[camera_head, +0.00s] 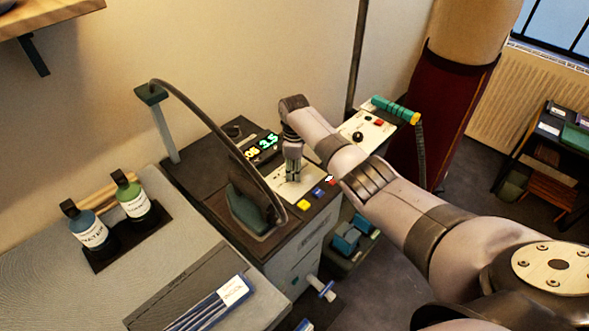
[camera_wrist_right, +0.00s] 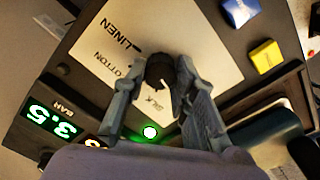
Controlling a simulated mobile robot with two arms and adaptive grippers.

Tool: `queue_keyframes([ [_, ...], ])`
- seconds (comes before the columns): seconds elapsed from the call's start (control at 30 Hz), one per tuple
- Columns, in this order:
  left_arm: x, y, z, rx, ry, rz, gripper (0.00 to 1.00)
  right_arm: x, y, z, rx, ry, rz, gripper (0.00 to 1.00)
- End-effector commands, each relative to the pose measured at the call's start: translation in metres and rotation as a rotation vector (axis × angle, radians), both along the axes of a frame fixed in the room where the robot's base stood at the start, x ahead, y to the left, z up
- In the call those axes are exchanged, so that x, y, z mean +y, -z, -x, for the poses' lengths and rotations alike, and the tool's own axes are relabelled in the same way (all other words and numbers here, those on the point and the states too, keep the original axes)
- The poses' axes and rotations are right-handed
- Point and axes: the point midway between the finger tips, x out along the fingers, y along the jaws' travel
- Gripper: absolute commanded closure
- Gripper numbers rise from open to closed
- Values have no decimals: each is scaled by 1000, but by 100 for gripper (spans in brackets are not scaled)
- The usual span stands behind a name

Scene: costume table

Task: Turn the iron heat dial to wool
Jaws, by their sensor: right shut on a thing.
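The heat dial (camera_wrist_right: 160,70) is a dark round knob on a pale label plate (camera_wrist_right: 200,55). The printed words LINEN, COTTON and SILK show around it in the right wrist view; the word wool is not readable there. A pale mark on the knob's rim faces roughly the SILK side. My right gripper (camera_wrist_right: 163,74) is shut on the dial, one finger on each side. In the head view, my right gripper (camera_head: 292,176) points down onto the plate (camera_head: 310,172) and hides the dial. My left gripper is out of view.
The iron (camera_head: 247,208) stands left of the plate with its hose arching above. Yellow (camera_head: 303,204), blue (camera_head: 317,193) and red buttons line the near edge. A lit display (camera_head: 267,142) reads 3.5. Two bottles (camera_head: 133,198) stand at the left. A second panel (camera_head: 368,131) lies behind my arm.

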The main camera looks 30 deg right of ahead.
Motion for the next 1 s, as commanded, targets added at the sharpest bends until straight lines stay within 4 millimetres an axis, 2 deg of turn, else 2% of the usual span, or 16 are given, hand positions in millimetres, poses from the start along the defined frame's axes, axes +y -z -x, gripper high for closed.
queue_keyframes([
  [0.37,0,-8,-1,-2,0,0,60,0,-2,0,0,150,0,100],
  [1.0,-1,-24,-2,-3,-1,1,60,0,-1,-1,1,742,0,100],
])
